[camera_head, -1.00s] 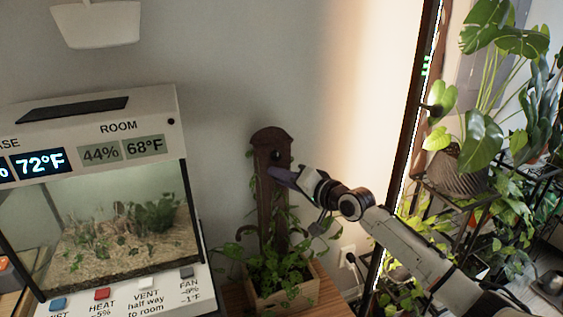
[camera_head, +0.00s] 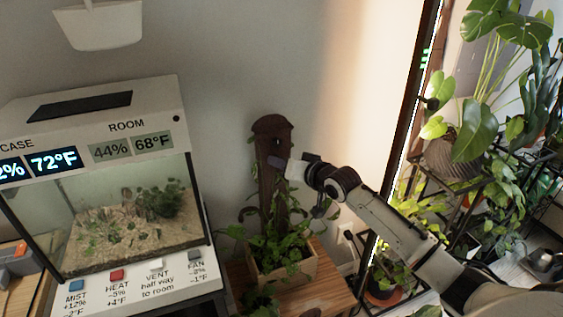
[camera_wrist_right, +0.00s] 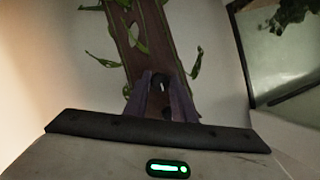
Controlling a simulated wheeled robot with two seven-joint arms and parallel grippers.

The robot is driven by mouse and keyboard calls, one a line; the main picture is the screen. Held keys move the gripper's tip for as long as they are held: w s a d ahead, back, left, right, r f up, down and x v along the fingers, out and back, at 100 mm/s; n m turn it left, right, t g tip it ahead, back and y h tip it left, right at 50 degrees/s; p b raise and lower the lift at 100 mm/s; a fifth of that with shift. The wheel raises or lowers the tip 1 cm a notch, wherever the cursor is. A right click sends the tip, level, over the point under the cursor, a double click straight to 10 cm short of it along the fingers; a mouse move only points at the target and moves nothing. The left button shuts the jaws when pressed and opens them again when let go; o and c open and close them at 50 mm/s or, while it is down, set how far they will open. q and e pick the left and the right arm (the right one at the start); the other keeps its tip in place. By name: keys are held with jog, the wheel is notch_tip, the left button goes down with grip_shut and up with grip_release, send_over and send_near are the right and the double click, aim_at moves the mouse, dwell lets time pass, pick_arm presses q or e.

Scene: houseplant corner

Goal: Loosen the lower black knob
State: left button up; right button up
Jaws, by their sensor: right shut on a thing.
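A dark brown upright post (camera_head: 268,185) with a rounded top stands in a wooden planter against the wall. A black knob (camera_head: 277,142) shows near its top in the head view. My right gripper (camera_head: 274,162) reaches in from the right just below that knob, its fingertips at the post's face. In the right wrist view, the two fingers (camera_wrist_right: 164,98) are shut on a small black knob (camera_wrist_right: 160,79) in front of the post (camera_wrist_right: 135,40). In the head view the fingers hide this lower knob. How far it is turned cannot be told. My left gripper is out of view.
The wooden planter (camera_head: 291,272) holds leafy vines that climb the post. A glass case (camera_head: 120,215) with displays and coloured buttons stands to the left. A plant rack (camera_head: 500,200) fills the right. Bare wall surrounds the post's top.

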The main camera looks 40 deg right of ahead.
jog(key=o, duration=1)
jog(key=v, duration=1)
jog(key=shift+s+r, duration=0.1)
jog(key=shift+s, duration=0.05)
